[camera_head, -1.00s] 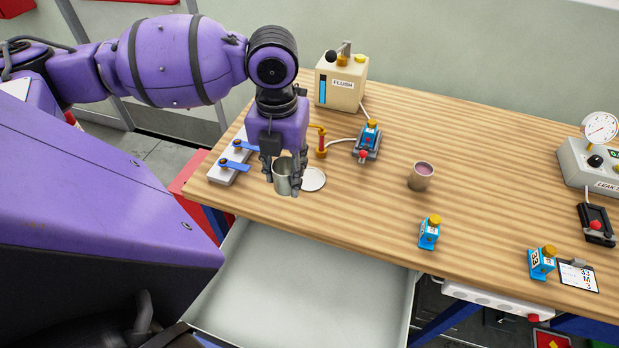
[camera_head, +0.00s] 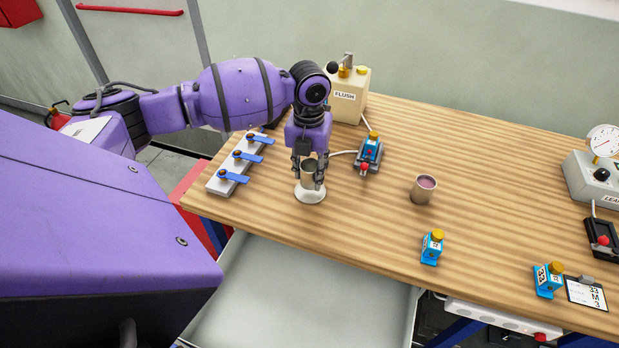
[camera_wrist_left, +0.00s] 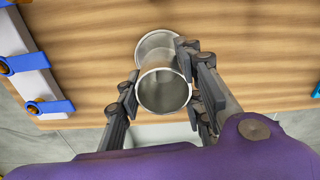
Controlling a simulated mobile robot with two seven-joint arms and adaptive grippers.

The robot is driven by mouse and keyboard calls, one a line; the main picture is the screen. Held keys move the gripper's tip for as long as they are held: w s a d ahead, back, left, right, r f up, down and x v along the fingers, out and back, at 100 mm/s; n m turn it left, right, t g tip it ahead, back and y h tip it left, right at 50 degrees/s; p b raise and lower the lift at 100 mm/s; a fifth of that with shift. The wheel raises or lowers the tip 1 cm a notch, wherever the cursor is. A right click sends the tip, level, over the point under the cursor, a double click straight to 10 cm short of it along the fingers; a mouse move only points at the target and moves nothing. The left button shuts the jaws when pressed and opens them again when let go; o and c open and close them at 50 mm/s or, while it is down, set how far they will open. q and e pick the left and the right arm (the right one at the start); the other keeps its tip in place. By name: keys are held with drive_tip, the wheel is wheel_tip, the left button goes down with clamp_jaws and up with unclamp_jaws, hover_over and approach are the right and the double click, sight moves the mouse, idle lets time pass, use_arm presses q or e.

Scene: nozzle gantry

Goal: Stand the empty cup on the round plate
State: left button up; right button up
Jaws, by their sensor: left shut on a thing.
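The empty metal cup (camera_head: 308,178) is upright between the fingers of my left gripper (camera_head: 310,178), which is shut on it. In the left wrist view the cup (camera_wrist_left: 163,92) shows its bare grey inside, with a finger on either side. The round white plate (camera_head: 310,197) lies on the bench, directly under or just below the cup. Part of the plate (camera_wrist_left: 153,41) shows past the cup in the left wrist view. I cannot tell whether the cup's base touches it. My right gripper is not in view.
A second cup (camera_head: 424,190) holding pinkish liquid stands to the right. A blue-levered rack (camera_head: 235,166) is left of the plate, the FLUSH canister (camera_head: 346,98) behind.

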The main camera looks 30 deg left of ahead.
sight(309, 179)
use_arm(q)
drive_tip(key=shift+f, duration=1.55)
drive_tip(key=shift+f, duration=0.2)
drive_tip(key=o, duration=1.1)
drive_tip(key=shift+r, duration=0.1)
wheel_tip(309, 179, up, 12)
drive_tip(key=shift+r, duration=0.1)
